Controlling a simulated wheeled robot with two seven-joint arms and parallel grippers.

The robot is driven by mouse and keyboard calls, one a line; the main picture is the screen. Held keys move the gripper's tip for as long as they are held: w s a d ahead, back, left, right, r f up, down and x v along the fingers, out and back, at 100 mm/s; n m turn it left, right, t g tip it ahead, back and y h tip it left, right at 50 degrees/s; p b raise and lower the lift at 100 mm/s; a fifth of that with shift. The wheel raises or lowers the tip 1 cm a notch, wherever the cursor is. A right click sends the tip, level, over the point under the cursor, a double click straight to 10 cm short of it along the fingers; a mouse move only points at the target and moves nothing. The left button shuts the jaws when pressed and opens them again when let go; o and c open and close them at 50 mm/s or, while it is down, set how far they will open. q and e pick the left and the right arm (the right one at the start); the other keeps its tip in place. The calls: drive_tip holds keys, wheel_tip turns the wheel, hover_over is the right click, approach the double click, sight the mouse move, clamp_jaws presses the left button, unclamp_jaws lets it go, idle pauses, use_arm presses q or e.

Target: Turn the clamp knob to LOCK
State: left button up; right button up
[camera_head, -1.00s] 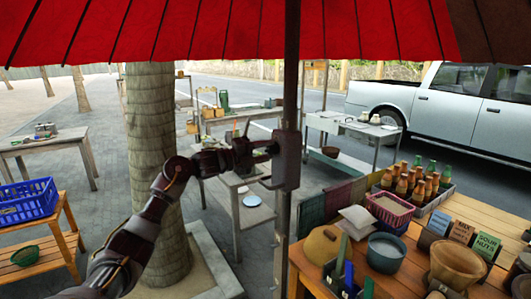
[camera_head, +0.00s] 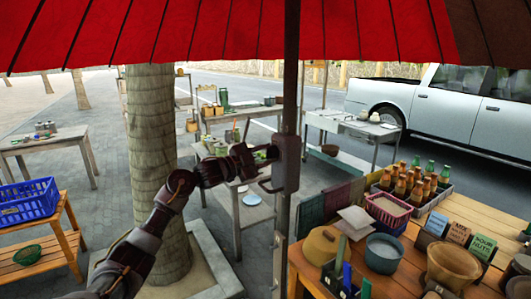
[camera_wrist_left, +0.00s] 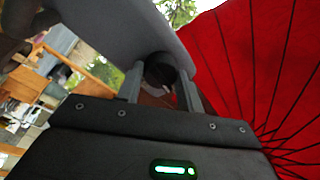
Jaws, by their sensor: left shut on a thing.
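The clamp (camera_head: 287,165) is a dark grey housing around the umbrella pole (camera_head: 291,80) in the head view. My left gripper (camera_head: 270,166) reaches it from the left, its fingers against the clamp's left side. In the left wrist view, the fingers (camera_wrist_left: 161,88) are closed on the round dark knob (camera_wrist_left: 160,70), which sticks out from the grey clamp body (camera_wrist_left: 125,25). The knob is mostly hidden by the gripper in the head view. No LOCK marking can be read. My right gripper is not in view.
A red umbrella canopy (camera_head: 200,35) hangs overhead. A thick trunk (camera_head: 153,140) stands close behind my left arm. A wooden table (camera_head: 470,215) at the right holds bottles, a pink basket (camera_head: 388,208) and bowls. A blue crate (camera_head: 28,200) sits at the far left.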

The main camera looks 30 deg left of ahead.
use_arm(q)
drive_tip(key=shift+n, duration=0.6)
drive_tip(key=shift+p, duration=0.3)
drive_tip(key=o, duration=1)
